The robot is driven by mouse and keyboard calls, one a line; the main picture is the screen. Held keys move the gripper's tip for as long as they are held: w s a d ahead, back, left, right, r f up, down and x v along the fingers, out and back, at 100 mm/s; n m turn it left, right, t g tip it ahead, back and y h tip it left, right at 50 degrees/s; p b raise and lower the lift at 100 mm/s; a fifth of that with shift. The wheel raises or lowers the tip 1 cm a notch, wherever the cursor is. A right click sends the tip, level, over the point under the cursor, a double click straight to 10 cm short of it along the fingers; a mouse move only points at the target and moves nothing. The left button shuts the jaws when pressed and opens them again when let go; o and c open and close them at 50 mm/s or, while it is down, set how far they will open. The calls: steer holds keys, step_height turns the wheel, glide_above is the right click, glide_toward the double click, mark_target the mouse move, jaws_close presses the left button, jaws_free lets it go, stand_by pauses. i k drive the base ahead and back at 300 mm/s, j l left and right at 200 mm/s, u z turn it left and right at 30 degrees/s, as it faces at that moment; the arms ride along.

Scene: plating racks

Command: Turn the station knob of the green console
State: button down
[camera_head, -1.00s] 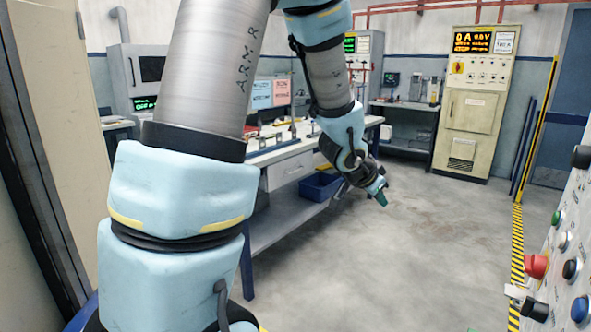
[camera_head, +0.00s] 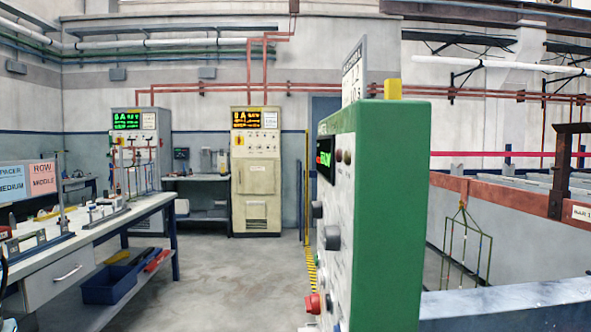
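The green console (camera_head: 393,215) stands close on the right, seen nearly edge-on, with its pale front panel facing left. Two dark knobs stick out of the panel: a larger one (camera_head: 332,237) and one farther along (camera_head: 317,209). I cannot read which is the station knob or how either is set. A red push button (camera_head: 312,303) sits lower on the panel. My gripper is not in view.
A cream cabinet (camera_head: 256,180) stands at the back. The floor (camera_head: 225,275) between bench and console is clear. A railed tank area lies right of the console.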

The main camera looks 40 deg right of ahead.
mark_target(316, 208)
steer(key=z, duration=1.6)
